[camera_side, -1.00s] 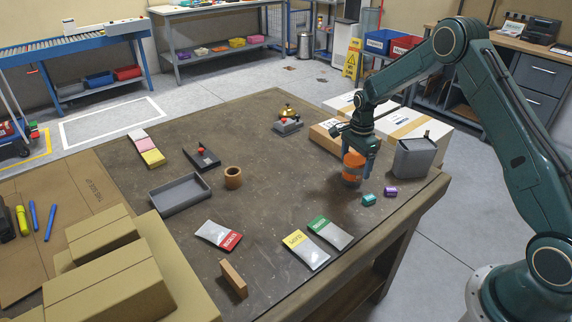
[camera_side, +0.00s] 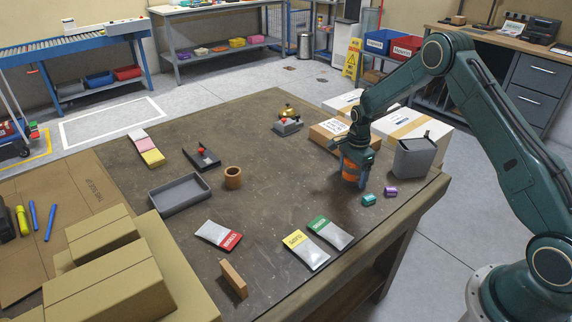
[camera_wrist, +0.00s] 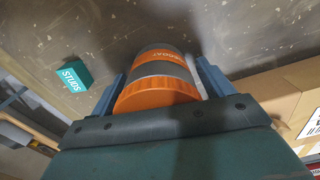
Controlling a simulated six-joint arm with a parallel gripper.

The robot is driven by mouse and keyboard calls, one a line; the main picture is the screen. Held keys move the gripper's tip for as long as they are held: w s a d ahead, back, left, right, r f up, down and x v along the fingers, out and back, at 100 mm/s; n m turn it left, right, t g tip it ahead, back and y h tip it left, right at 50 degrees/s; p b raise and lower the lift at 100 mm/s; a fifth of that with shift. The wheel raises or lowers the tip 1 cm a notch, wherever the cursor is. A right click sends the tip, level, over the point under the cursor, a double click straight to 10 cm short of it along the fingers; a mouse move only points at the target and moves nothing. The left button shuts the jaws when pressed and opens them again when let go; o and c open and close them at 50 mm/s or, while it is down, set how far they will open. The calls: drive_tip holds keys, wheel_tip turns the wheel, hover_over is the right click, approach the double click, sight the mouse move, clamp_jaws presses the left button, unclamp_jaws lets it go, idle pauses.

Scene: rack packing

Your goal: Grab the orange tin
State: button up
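The orange tin (camera_side: 350,169), with a grey band, stands upright on the table. In the wrist view the tin (camera_wrist: 160,85) is between the two blue-grey fingers of my gripper (camera_wrist: 160,75), its orange end toward the camera. In the side view my gripper (camera_side: 353,172) points down, with a finger on either side of the tin. The fingers look spread, with narrow gaps beside the tin; contact is hard to judge. The fingers partly hide the tin in the side view.
A teal box (camera_side: 369,199) and a purple box (camera_side: 390,192) lie close by on the right. A grey canister (camera_side: 414,158) and cardboard boxes (camera_side: 408,122) stand behind and right. Packets (camera_side: 305,250) lie in front.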

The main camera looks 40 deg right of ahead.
drive_tip(key=c, duration=1.1)
drive_tip(key=shift+r, duration=0.1)
wheel_tip(320, 180, up, 20)
drive_tip(key=shift+f, duration=0.1)
drive_tip(key=shift+a, duration=0.1)
idle(0.5)
